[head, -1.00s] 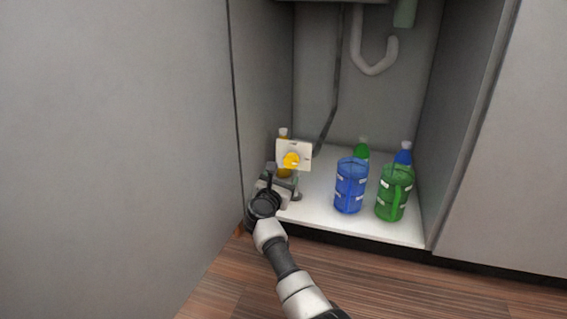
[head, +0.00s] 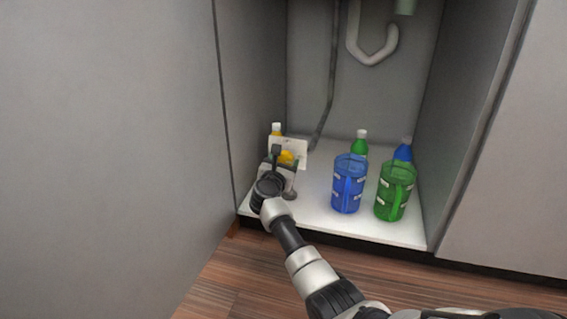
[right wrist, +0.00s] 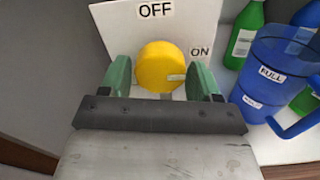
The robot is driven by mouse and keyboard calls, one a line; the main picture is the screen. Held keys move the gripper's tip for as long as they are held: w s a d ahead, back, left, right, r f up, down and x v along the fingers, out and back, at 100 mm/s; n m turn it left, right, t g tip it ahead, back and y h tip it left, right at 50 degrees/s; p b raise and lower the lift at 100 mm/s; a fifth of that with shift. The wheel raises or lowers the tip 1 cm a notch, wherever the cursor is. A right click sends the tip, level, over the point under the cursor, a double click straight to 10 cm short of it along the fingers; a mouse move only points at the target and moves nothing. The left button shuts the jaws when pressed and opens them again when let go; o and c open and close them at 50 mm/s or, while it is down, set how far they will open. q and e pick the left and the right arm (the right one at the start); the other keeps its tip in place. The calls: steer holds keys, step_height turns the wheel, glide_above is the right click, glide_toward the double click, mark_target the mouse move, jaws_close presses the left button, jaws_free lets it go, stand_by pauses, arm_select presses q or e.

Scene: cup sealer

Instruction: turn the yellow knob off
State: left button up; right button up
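The yellow knob (right wrist: 161,67) sits on a white panel (right wrist: 118,24) marked OFF at the top and ON at the right. A light mark on the knob points right, just below the word ON. In the head view the knob (head: 286,157) is partly hidden behind my right gripper (head: 282,160). In the right wrist view my right gripper (right wrist: 160,80) is open, with one green finger on each side of the knob. I cannot tell whether the fingers touch it. My left gripper is not in view.
On the cabinet floor (head: 318,213) stand a blue pitcher (head: 348,185), a green pitcher (head: 392,192), a green bottle (head: 360,146) and a blue bottle (head: 403,151). A yellow bottle (head: 276,130) is behind the panel. A grey cabinet wall (head: 253,100) is close on the left.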

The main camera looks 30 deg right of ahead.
steer(key=c, duration=0.6)
steer(key=n+p, duration=0.3)
steer(key=p, duration=0.1)
steer(key=shift+r+n, duration=0.2)
steer(key=shift+n, duration=0.2)
steer(key=shift+o, duration=0.2)
steer(key=n+p, duration=0.4)
steer(key=n, duration=0.1)
steer(key=shift+s+d, duration=0.1)
steer(key=n+p, duration=0.2)
steer(key=n, duration=0.2)
steer(key=n+p, duration=0.2)
steer(key=n, duration=0.1)
steer(key=shift+n, duration=1.2)
steer(key=o, duration=0.9)
